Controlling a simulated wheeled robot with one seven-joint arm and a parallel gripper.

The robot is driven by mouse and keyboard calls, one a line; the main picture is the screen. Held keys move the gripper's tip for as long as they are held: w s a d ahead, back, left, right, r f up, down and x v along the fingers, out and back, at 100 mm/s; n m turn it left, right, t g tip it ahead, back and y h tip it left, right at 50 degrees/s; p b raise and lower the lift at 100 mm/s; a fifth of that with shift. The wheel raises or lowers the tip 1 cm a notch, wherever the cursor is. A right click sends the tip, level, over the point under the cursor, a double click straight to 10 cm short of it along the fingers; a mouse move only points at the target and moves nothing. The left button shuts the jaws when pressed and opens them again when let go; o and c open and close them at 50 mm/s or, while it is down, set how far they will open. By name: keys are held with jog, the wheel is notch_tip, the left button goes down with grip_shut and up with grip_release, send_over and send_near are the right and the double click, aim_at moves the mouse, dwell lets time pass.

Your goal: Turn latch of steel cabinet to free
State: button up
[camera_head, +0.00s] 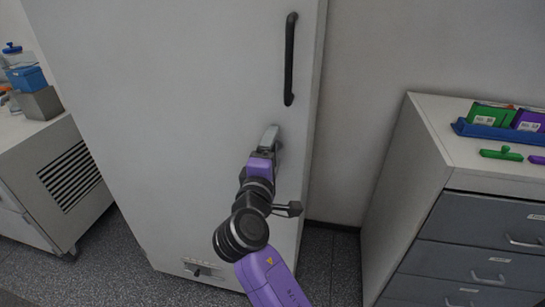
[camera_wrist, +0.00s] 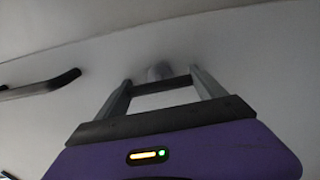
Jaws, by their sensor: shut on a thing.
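The steel cabinet (camera_head: 180,130) is a tall, pale grey unit with its door shut. My gripper (camera_head: 268,142) is at the door's right side, below the black handle. In the wrist view my gripper (camera_wrist: 163,88) has its two grey fingers on either side of the latch's dark bar (camera_wrist: 162,86), shut on it. A short grey round piece (camera_wrist: 159,71) of the latch shows behind the bar, against the door. In the head view my gripper and wrist hide most of the latch, so its angle is hard to tell there.
The black vertical door handle (camera_head: 290,60) is above my gripper; it also shows in the wrist view (camera_wrist: 40,86). A grey drawer unit (camera_head: 405,180) stands to the right, with boxes in a blue tray (camera_head: 490,132) on top. A vented bench unit (camera_head: 65,180) stands left.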

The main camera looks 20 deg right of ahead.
jog(key=shift+d+m, duration=0.1)
jog(key=shift+m, duration=0.3)
jog(key=o, duration=1.3)
jog(key=shift+o, duration=0.2)
jog(key=v, duration=0.8)
jog(key=shift+b, duration=0.3)
jog(key=shift+w, duration=0.1)
